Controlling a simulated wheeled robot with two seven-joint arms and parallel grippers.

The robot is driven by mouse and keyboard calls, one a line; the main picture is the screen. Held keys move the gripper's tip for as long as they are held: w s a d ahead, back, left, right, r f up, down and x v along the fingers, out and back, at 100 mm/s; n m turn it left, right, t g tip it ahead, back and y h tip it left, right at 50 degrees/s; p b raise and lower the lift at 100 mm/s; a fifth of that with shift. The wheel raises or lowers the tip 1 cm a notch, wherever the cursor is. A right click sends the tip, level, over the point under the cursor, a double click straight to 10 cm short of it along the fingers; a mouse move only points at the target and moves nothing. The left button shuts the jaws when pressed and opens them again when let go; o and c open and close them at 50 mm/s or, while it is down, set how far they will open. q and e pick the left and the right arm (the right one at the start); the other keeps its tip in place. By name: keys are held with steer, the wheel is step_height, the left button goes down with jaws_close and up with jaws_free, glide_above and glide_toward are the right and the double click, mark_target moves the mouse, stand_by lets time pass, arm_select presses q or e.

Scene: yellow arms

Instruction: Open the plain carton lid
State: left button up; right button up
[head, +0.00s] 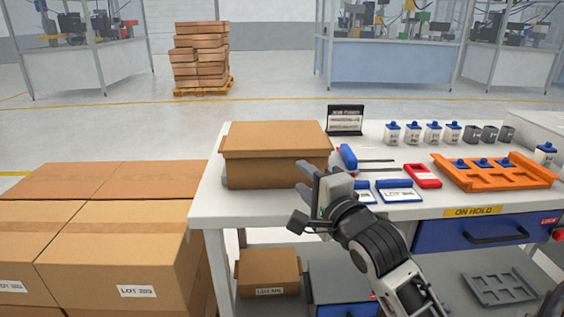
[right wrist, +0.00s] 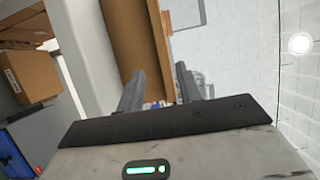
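The plain carton (head: 260,175) stands upright at the left end of the white table, with its brown lid (head: 275,136) shut on top. My right gripper (head: 304,178) is at the carton's front right corner, just below the lid's rim. In the right wrist view, its two fingers (right wrist: 160,80) are apart with nothing between them, and brown cardboard of the carton (right wrist: 128,38) shows just beyond. I cannot tell whether a finger touches the carton. My left gripper is not in view.
Large boxes (head: 110,240) stand left of the table. A smaller box (head: 268,270) sits on the shelf below.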

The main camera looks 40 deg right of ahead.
mark_target(278, 154)
steer(key=w, duration=0.3)
steer(key=w+d, duration=0.1)
steer(key=w, duration=0.6)
steer(key=shift+w+d, duration=0.15)
steer(key=shift+d, duration=0.15)
jaws_close()
